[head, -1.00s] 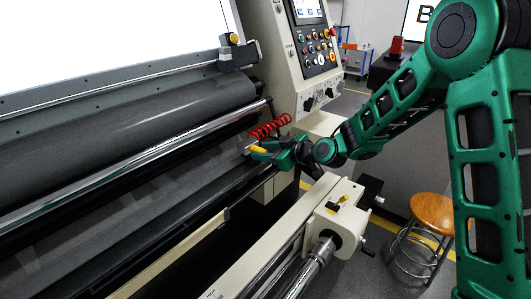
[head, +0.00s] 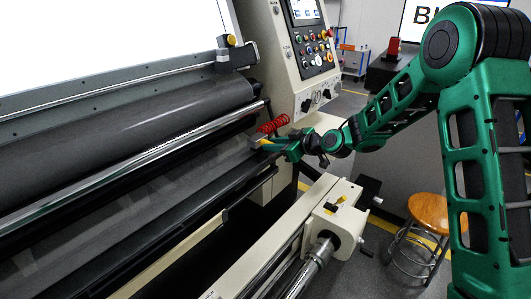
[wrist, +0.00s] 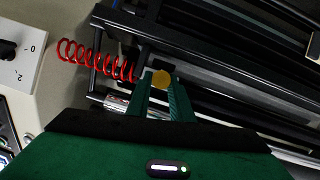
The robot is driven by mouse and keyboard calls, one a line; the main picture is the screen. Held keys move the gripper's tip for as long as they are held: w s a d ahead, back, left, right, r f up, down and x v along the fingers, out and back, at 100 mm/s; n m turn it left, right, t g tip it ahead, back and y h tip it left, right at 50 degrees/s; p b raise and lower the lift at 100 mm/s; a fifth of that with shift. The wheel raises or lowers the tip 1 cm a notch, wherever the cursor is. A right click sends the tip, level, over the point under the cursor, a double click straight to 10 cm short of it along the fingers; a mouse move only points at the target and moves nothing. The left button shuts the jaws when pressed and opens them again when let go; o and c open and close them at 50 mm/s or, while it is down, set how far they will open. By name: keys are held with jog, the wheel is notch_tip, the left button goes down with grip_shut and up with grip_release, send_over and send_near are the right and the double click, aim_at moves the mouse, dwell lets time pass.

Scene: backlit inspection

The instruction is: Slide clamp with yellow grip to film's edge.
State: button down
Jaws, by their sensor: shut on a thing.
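The clamp's yellow grip (head: 264,141) is at the right end of the dark rail below the chrome roller. My gripper (head: 269,145) is shut on it, and the green fingers hide most of the clamp. In the wrist view the round yellow grip (wrist: 162,77) sits between the fingertips of my gripper (wrist: 164,88). The grey film (head: 130,195) runs across the machine to the left of the clamp. I cannot clearly make out its right edge near the clamp.
A red coiled hose (head: 273,124) lies just behind my gripper; it also shows in the wrist view (wrist: 95,60). A control console (head: 305,50) stands to the right. A second yellow-knobbed block (head: 233,52) sits on the upper rail. A beige frame (head: 290,225) is in front.

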jog(key=w+d, duration=0.2)
jog(key=w, duration=0.1)
jog(key=shift+d, duration=0.15)
jog(key=c, duration=1.6)
grip_release()
jog(key=shift+o, duration=0.2)
jog(key=shift+s, duration=0.1)
jog(key=v, duration=1)
jog(key=shift+s+d, duration=0.15)
jog(key=shift+d, duration=0.15)
